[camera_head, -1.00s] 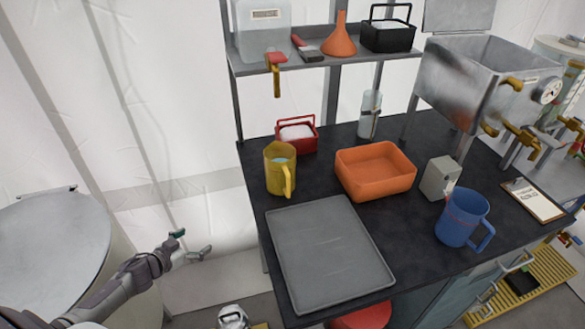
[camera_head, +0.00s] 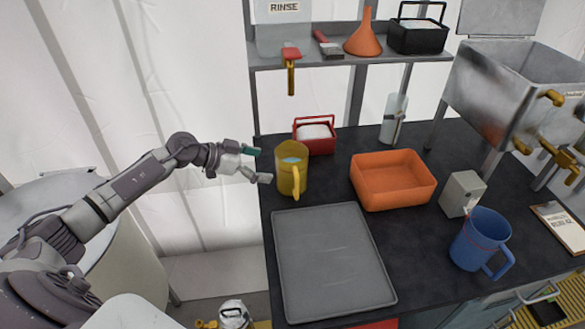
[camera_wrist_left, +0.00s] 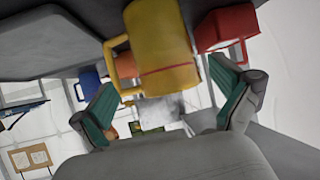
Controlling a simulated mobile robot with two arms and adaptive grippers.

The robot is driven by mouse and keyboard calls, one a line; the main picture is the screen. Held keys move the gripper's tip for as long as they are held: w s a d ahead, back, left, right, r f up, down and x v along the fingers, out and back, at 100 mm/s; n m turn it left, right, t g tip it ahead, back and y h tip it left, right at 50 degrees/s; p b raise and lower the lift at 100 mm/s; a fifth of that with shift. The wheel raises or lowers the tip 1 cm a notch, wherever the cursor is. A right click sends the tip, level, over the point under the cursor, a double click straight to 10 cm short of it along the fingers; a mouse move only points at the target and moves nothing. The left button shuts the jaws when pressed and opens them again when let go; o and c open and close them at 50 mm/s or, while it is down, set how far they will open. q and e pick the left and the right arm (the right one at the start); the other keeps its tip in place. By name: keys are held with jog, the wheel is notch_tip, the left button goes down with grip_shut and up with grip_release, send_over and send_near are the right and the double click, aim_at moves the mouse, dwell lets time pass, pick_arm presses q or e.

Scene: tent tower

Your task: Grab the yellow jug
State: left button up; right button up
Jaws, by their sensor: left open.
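The yellow jug (camera_head: 291,169) stands upright near the left edge of the dark table in the head view, its handle toward the front. My left gripper (camera_head: 262,165) is open just left of the jug, with its fingers pointing toward it. In the left wrist view the jug (camera_wrist_left: 158,45) shows ahead, between and beyond the two fingers (camera_wrist_left: 170,105) with teal pads. The fingers appear apart from the jug. My right gripper is not in view.
A grey tray (camera_head: 330,262) lies in front of the jug. A red caddy (camera_head: 315,143) stands close behind it, and an orange bin (camera_head: 392,182) to its right. A blue jug (camera_head: 480,240) is farther right. A shelf (camera_head: 345,60) overhangs the back.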

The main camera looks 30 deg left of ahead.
aim_at(284, 164)
pick_arm(q)
jog(key=x, duration=0.2)
jog(key=p+x, duration=0.1)
jog(key=x, duration=0.3)
jog(key=shift+w+d+r, duration=0.2)
jog(key=shift+w+d, duration=0.1)
jog(key=shift+w, duration=0.2)
jog(key=shift+s+a, duration=0.1)
jog(key=shift+c, duration=0.8)
jog(key=c, duration=1.1)
jog(key=shift+r, duration=0.1)
jog(key=shift+c, duration=1)
jog(key=shift+r, duration=0.1)
